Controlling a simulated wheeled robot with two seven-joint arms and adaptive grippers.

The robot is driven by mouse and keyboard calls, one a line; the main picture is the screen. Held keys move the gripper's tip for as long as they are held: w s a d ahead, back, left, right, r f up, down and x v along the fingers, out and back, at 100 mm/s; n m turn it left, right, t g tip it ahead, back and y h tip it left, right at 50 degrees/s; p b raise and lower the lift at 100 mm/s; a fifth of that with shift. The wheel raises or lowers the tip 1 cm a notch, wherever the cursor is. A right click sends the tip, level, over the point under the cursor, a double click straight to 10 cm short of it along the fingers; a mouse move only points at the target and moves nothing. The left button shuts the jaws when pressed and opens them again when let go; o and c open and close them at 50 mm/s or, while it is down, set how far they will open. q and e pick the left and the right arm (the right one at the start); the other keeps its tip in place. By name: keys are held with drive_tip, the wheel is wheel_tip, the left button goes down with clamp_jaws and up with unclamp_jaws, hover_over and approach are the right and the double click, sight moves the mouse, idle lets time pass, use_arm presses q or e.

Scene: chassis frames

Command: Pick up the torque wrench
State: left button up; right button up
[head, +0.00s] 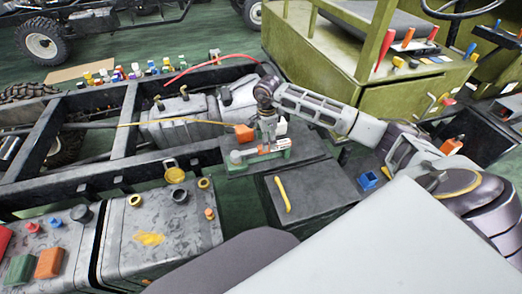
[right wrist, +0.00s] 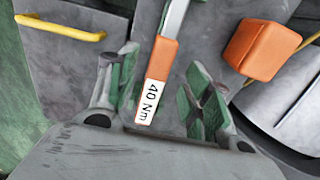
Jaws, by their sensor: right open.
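The torque wrench (head: 275,147) is at the middle of the head view, by a green piece (head: 240,157) on a dark grey box top. In the right wrist view the wrench (right wrist: 161,62) has a silver shaft, an orange grip and a white label reading "40 Nm". My right gripper (head: 267,136) points down just over it. In the right wrist view its fingers (right wrist: 160,90) stand apart, one on each side of the grip, with green beside both. Whether the fingers touch the wrench cannot be told. My left gripper is not in view.
An orange block (head: 244,132), also in the right wrist view (right wrist: 262,50), sits close beside the wrench. A white piece (head: 281,127) is near it. A yellow handle (head: 282,195) lies on the nearer dark box. Grey tanks (head: 150,240) and chassis rails (head: 128,122) are at left.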

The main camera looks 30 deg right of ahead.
sight(261, 151)
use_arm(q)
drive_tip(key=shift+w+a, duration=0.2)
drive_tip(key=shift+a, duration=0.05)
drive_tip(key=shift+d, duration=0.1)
use_arm(e)
drive_tip(key=shift+f, duration=0.7)
wheel_tip(261, 151, down, 3)
drive_tip(key=shift+r, duration=0.1)
drive_tip(key=shift+f+p, duration=0.3)
drive_tip(key=shift+f, duration=0.2)
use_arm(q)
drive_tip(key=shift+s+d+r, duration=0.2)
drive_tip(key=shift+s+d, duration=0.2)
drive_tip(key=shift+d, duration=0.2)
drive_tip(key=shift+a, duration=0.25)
